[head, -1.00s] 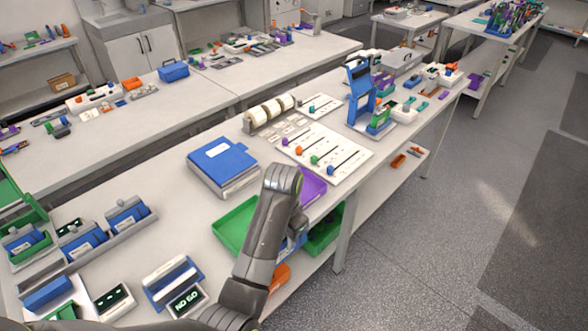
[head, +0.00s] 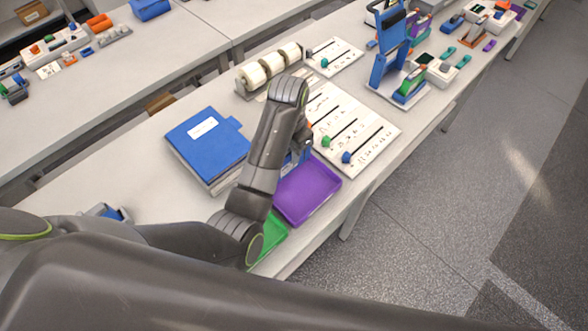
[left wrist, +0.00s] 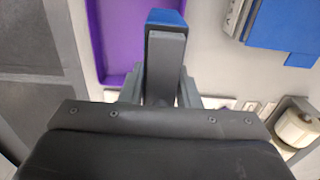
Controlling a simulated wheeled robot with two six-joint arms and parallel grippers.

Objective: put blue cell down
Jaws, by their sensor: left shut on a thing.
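My left gripper (head: 298,152) reaches down over the table beside the purple tray (head: 310,192), mostly hidden behind its own arm in the head view. In the left wrist view the gripper (left wrist: 165,62) is shut on the blue cell (left wrist: 167,18), whose blue end shows past the grey fingers. The purple tray (left wrist: 122,35) lies just left of the cell there. Whether the cell is over the tray's rim or the bare table is hard to tell. A green tray (head: 268,238) is partly covered by my arm. My right gripper is out of view.
A blue binder (head: 208,145) lies left of my arm. White slider boards (head: 345,125) lie behind and right of the gripper. A roll holder (head: 268,66) and a blue upright stand (head: 392,50) are farther back. The table's front edge is close to the purple tray.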

